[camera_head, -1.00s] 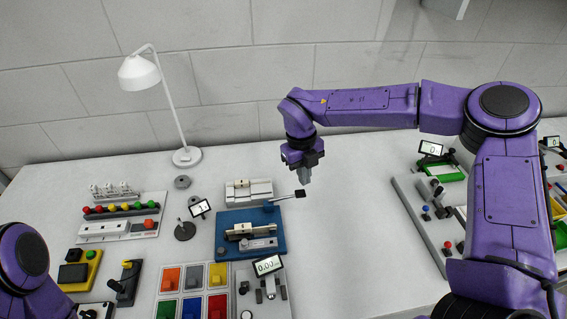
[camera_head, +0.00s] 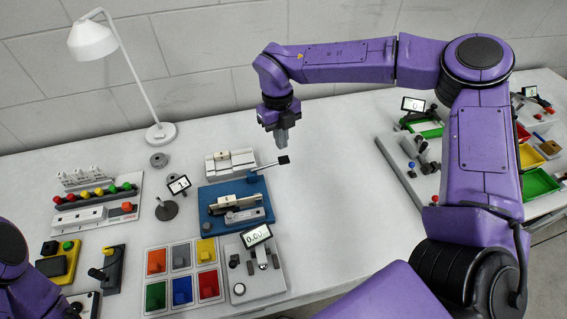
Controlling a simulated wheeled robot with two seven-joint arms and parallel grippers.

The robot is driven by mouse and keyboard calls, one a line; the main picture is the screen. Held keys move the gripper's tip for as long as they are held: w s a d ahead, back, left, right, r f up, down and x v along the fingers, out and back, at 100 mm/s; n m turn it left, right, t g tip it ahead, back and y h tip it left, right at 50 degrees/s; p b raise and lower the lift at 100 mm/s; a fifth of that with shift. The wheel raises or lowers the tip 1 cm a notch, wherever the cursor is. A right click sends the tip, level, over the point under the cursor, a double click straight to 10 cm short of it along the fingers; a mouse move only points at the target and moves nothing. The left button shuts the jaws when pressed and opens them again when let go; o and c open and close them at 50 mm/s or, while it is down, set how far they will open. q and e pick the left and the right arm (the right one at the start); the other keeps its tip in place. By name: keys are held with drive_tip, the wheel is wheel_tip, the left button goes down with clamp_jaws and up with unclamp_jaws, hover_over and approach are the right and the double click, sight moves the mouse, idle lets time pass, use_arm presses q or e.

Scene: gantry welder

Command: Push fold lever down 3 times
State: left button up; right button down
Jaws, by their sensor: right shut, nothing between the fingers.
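The fold lever is a thin metal arm with a black handle (camera_head: 284,160). It sticks out to the right from the blue fixture (camera_head: 207,196) and slopes slightly up toward its handle. My right gripper (camera_head: 282,142) points down and is shut and empty. Its fingertips are just above the black handle, with what looks like a small gap; I cannot tell whether they touch. My left arm shows only in part at the lower left, and its gripper is not in view.
A white lamp (camera_head: 160,132) stands at the back left. A grey block (camera_head: 230,162) sits behind the blue fixture. In front are a tray of coloured squares (camera_head: 168,247) and a grey panel with a display (camera_head: 257,236).

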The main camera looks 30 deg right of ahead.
sight(283, 158)
drive_tip(key=f+b, duration=0.1)
drive_tip(key=f, duration=0.1)
drive_tip(key=shift+s+f+b, duration=0.3)
drive_tip(key=shift+s+b, duration=0.05)
drive_tip(key=shift+s, duration=0.05)
drive_tip(key=shift+f, duration=0.25)
drive_tip(key=shift+w, duration=0.2)
use_arm(q)
wheel_tip(283, 158, down, 3)
drive_tip(key=shift+r, duration=0.1)
drive_tip(key=shift+s, duration=0.1)
use_arm(e)
drive_tip(key=shift+s, duration=0.15)
